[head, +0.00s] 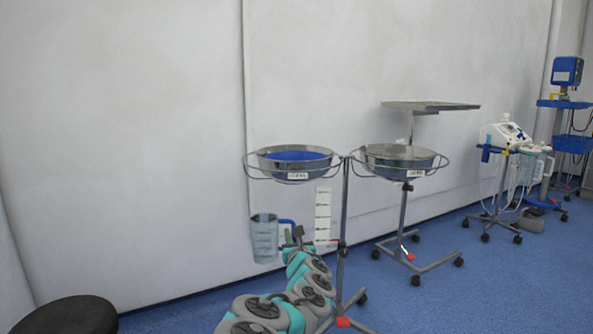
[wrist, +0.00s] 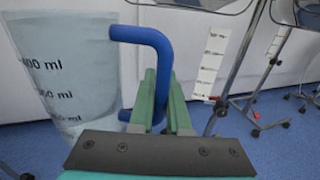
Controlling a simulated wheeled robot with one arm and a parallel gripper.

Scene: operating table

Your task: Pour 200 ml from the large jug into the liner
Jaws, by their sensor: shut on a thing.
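The large jug (head: 264,240) is clear with dark ml marks and a blue handle (wrist: 152,42). It hangs roughly upright, below and left of the left basin. In the wrist view the jug (wrist: 75,50) fills the left side; its liquid level is hard to tell. My gripper (head: 296,236) is shut on the handle, and its green fingers (wrist: 163,88) straddle the handle's lower part in the wrist view. The blue liner (head: 295,155) lies inside the left steel basin (head: 290,172), which has a label on its front. The liner's bottom is hidden.
A second steel basin (head: 395,165) stands on a wheeled stand to the right. A white marked strip (head: 322,215) is beside the left stand's pole (head: 344,215). A flat tray (head: 430,105) is behind. A black stool (head: 68,316) is at front left. The wall is close behind.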

